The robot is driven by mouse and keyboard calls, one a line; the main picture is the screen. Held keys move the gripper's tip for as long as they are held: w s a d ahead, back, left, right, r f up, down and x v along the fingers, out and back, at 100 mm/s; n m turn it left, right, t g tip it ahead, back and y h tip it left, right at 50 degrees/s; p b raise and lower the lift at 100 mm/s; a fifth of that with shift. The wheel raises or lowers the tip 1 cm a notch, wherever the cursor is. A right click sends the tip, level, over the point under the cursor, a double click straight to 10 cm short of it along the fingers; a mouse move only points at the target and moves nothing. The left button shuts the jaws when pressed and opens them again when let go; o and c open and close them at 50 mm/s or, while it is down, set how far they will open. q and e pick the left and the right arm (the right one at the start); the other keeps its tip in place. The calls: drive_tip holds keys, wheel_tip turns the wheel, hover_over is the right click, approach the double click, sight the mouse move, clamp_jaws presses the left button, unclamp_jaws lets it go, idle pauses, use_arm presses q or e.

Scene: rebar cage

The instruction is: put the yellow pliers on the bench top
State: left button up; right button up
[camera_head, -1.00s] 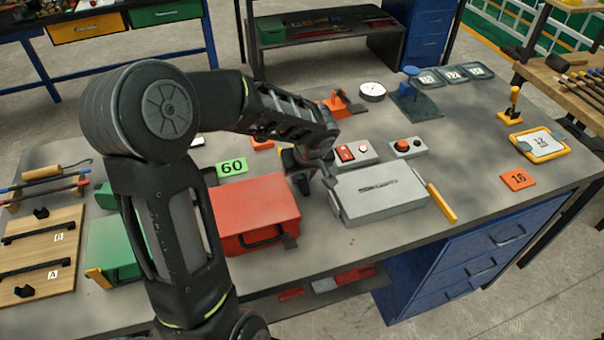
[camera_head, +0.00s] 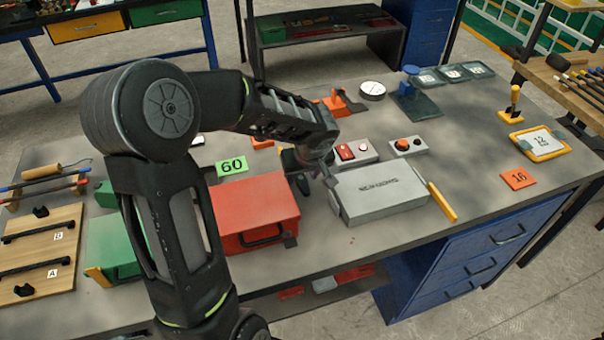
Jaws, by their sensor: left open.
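No pliers show clearly. A slim yellow thing (camera_head: 442,202) lies on the grey bench top (camera_head: 500,130), against the right end of the grey box (camera_head: 380,193); I cannot tell whether it is the pliers. My left gripper (camera_head: 313,184) points down over the bench, between the red box (camera_head: 256,212) and the grey box. It is open, with its fingertips close to the grey box's left end. My left arm hides part of the bench behind it. My right gripper is out of view.
Small switch boxes (camera_head: 357,152) stand behind the grey box. A green box (camera_head: 115,246) and a wooden board with handles (camera_head: 42,238) are at left. A green 60 card (camera_head: 232,166) lies behind the red box. The right front bench is mostly clear around an orange 16 card (camera_head: 518,179).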

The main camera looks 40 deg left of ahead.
use_arm(q)
drive_tip(key=v, duration=1.2)
drive_tip(key=shift+r+b, duration=0.15)
drive_tip(key=shift+b, duration=0.3)
drive_tip(key=shift+a, duration=0.1)
